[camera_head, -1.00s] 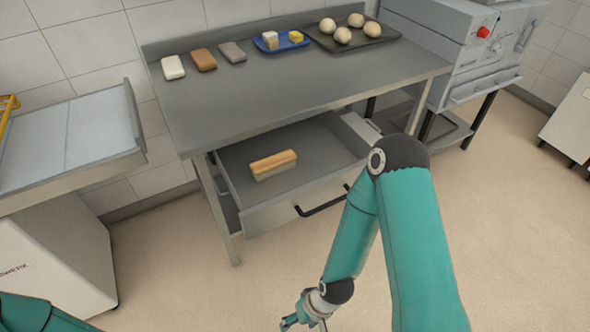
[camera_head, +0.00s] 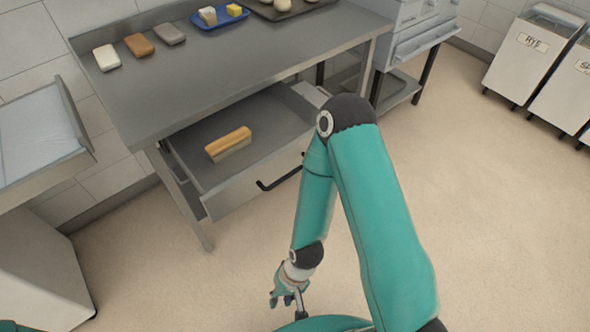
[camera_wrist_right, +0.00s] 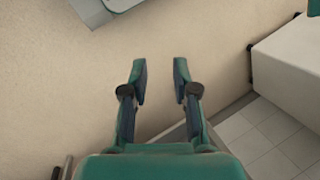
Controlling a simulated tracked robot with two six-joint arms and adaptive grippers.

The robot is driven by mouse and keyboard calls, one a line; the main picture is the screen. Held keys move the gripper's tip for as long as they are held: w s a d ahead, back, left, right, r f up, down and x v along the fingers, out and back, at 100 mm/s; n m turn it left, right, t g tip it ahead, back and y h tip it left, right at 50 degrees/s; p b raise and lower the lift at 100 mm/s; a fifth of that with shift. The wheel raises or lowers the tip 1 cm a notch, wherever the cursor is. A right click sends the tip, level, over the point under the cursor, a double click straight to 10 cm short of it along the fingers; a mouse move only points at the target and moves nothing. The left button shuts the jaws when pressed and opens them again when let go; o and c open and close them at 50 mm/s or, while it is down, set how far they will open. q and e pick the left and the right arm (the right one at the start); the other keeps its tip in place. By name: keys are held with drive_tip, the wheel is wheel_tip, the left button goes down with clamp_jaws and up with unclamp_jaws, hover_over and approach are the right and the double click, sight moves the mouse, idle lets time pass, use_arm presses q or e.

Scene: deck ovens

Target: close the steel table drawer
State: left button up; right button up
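The steel table (camera_head: 230,60) has its drawer (camera_head: 265,160) pulled out under the top. The drawer's dark bar handle (camera_head: 266,187) is on its front, partly hidden by my right arm. A wooden-backed brush (camera_head: 228,144) lies inside the drawer. My right gripper (camera_head: 289,292) is low in front of the drawer, apart from the handle and above the floor. In the right wrist view its two fingers (camera_wrist_right: 160,72) are spread with nothing between them. My left gripper is out of view; only a bit of teal arm shows at the bottom left.
Dough pieces or blocks (camera_head: 140,45), a blue tray (camera_head: 218,17) and a dark tray (camera_head: 290,8) lie on the tabletop. A grey machine (camera_head: 415,40) stands to the right, a white cabinet (camera_head: 40,265) to the left. Bins (camera_head: 530,55) stand far right. Floor before the drawer is clear.

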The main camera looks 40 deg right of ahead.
drive_tip(key=s+m, duration=0.1)
drive_tip(key=m, duration=0.1)
drive_tip(key=m+g, duration=0.1)
drive_tip(key=m, duration=0.1)
drive_tip(key=s+r+m, duration=0.1)
drive_tip(key=shift+s+d+r+m+g, duration=0.1)
drive_tip(key=shift+s+d+m+g, duration=0.2)
drive_tip(key=shift+m, duration=0.1)
clamp_jaws()
drive_tip(key=w+d+r+m+t+y+b, duration=0.2)
drive_tip(key=w+d+r+m+t+b, duration=0.75)
drive_tip(key=m, duration=1.15)
drive_tip(key=w+d+r+m+t+h+b, duration=0.25)
drive_tip(key=d+r+m+h, duration=0.2)
drive_tip(key=d+r, duration=0.75)
drive_tip(key=d+b+x, duration=0.2)
drive_tip(key=b+x, duration=0.2)
drive_tip(key=x, duration=0.8)
drive_tip(key=shift+w, duration=0.55)
